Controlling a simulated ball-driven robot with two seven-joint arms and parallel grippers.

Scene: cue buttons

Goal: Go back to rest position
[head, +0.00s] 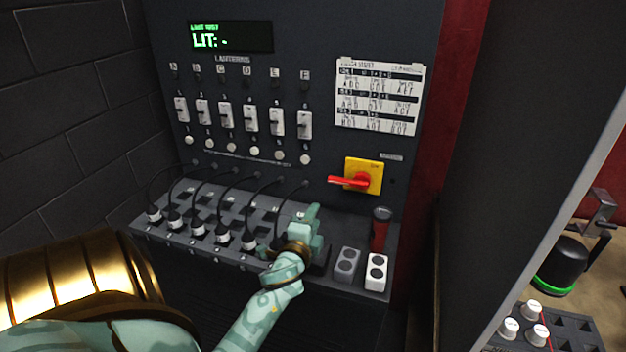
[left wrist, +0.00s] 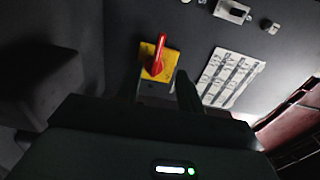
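My left arm reaches in from the lower left in the head view, and my left gripper (head: 311,218) is over the ledge of the dark panel (head: 285,40), at the right end of the row of plugs. I cannot tell whether it touches anything there. In the left wrist view a dark finger (left wrist: 188,95) points toward the panel; whether the fingers are apart is unclear, and nothing held shows. My right gripper is not in view.
The panel has a row of switches (head: 228,117), a red handle (head: 348,181) on a yellow plate, a printed sheet (head: 378,97) and a screen (head: 231,37) reading "LIT: -". Cabled plugs (head: 198,228) line the ledge. Grey (head: 346,265) and white (head: 376,272) blocks stand right of my gripper.

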